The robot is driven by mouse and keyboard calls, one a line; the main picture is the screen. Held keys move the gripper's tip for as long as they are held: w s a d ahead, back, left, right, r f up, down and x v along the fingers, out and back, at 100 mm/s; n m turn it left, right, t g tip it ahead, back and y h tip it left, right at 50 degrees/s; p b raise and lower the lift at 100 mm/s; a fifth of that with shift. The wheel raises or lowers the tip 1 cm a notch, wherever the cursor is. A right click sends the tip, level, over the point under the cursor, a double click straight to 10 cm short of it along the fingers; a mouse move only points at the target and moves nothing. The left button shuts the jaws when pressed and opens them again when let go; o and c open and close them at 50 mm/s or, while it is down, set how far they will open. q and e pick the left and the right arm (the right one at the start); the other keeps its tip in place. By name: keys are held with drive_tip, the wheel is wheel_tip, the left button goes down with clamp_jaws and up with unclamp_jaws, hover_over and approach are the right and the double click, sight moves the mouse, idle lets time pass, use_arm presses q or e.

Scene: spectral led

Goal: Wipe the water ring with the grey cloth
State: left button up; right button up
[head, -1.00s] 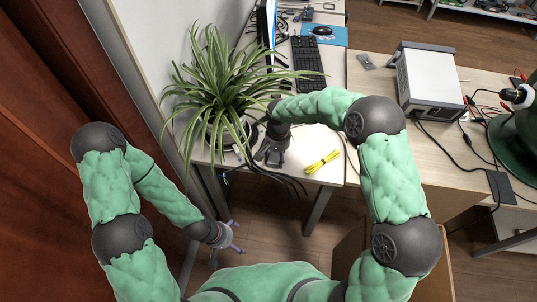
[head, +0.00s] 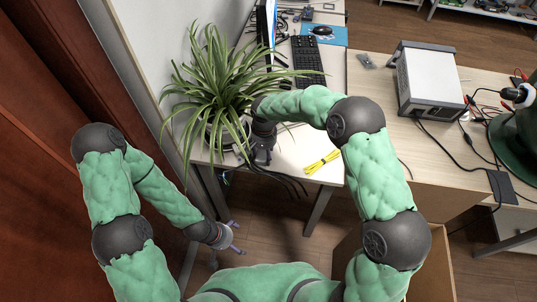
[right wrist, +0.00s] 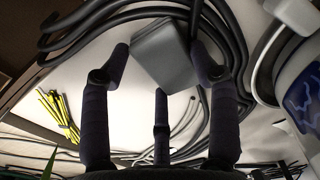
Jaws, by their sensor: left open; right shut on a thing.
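In the head view my right gripper (head: 262,156) is beside the potted plant, and I cannot make out the cloth clearly there. I cannot see the water ring in either view; the gripper, arm or leaves may hide it. My left gripper (head: 236,238) is open and empty, below the desk's front edge, over the floor.
The spiky potted plant (head: 212,85) stands left of my right gripper. Black cables (right wrist: 205,30) run close around it. A yellow cable bundle (head: 322,162) lies to the right on the desk (head: 300,140). A keyboard (head: 307,55) and a grey instrument box (head: 430,80) stand farther back.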

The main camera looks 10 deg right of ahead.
sight(277, 161)
drive_tip(key=shift+s+d+f, duration=0.1)
drive_tip(key=shift+s, duration=0.05)
drive_tip(key=shift+s+d, duration=0.2)
drive_tip(key=shift+d, duration=0.5)
drive_tip(key=shift+s+d, duration=0.25)
drive_tip(key=shift+d, duration=0.4)
drive_tip(key=shift+s+d, duration=0.2)
drive_tip(key=shift+d, duration=0.5)
drive_tip(key=shift+r+p, duration=0.25)
drive_tip(key=shift+p, duration=0.05)
drive_tip(key=shift+r+p, duration=0.45)
drive_tip(key=shift+r, duration=0.3)
drive_tip(key=shift+w, duration=0.1)
drive_tip(key=shift+w+a+f, duration=0.1)
drive_tip(key=shift+w+a, duration=0.15)
drive_tip(key=shift+a, duration=0.6)
drive_tip(key=shift+w+a+f, duration=0.1)
drive_tip(key=shift+w+a, duration=0.15)
drive_tip(key=shift+a, duration=0.55)
drive_tip(key=shift+w+a+f, duration=0.1)
drive_tip(key=shift+w+a, duration=0.15)
drive_tip(key=shift+a, duration=0.6)
